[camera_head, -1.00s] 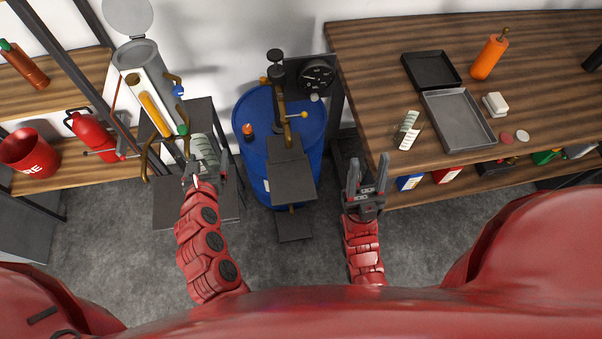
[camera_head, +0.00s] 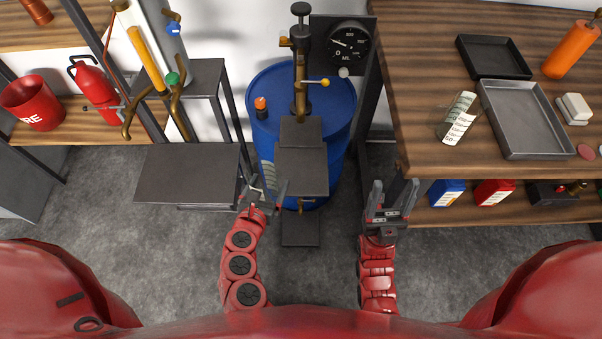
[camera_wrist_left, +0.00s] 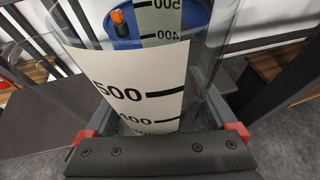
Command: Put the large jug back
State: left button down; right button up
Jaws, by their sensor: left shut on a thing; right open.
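My left gripper (camera_head: 264,192) is shut on a clear jug, in front of the blue drum. In the head view the jug is hard to make out, with a pale scale (camera_head: 268,173) showing above the fingers. In the left wrist view the jug (camera_wrist_left: 140,92) fills the space between the jaws, with a white printed scale reading 500 and 400. Another clear jug (camera_head: 459,118) with a white scale stands on the wooden bench. My right gripper (camera_head: 387,203) is open and empty, just left of the bench's front edge.
The blue drum (camera_head: 340,130) carries a brass pump (camera_head: 300,75) with a dark platform (camera_head: 302,172) in front. A dark shelf stand (camera_head: 187,172) is at left. The wooden bench (camera_head: 420,60) holds a grey tray (camera_head: 522,120), a black tray (camera_head: 493,56) and an orange bottle (camera_head: 571,50).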

pick_arm(q)
jog(key=w+d, duration=0.3)
jog(key=w, duration=0.1)
jog(key=w+d+f+p, duration=0.1)
jog(key=w+d, duration=0.1)
jog(key=w, duration=0.2)
jog(key=w+d, duration=0.3)
jog(key=w, duration=0.1)
jog(key=shift+w+d+f+p, duration=0.2)
jog(key=shift+w+d+p, duration=0.1)
jog(key=shift+w+d, duration=0.05)
jog(key=shift+w+f, duration=0.1)
jog(key=shift+f, duration=1.65)
